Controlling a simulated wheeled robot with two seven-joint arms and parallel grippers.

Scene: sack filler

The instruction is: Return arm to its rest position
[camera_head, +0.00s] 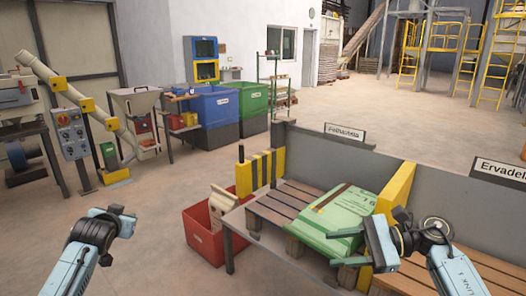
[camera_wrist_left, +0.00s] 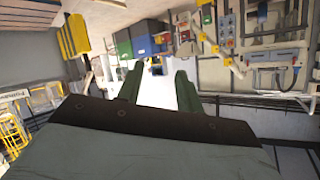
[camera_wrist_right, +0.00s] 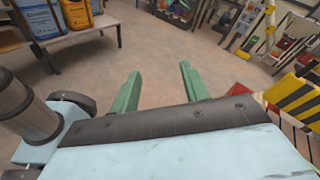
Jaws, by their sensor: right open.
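My right gripper (camera_head: 348,247) is open in the head view, in front of the near right corner of the green sack (camera_head: 345,212). In the right wrist view its two green fingers (camera_wrist_right: 160,88) stand apart with only floor between them. The sack lies flat on a wooden pallet (camera_head: 272,207); I cannot tell whether a finger touches it. My left gripper (camera_head: 124,222) is over bare floor at the left of the head view. In the left wrist view its fingers (camera_wrist_left: 157,88) are apart and empty.
A red bin (camera_head: 207,238) with a beige object stands left of the pallet table. Grey partitions (camera_head: 335,160) and a yellow post (camera_head: 393,190) border the sack's bay. Blue (camera_head: 215,108) and green bins (camera_head: 253,98) stand further back. Floor around my left arm is clear.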

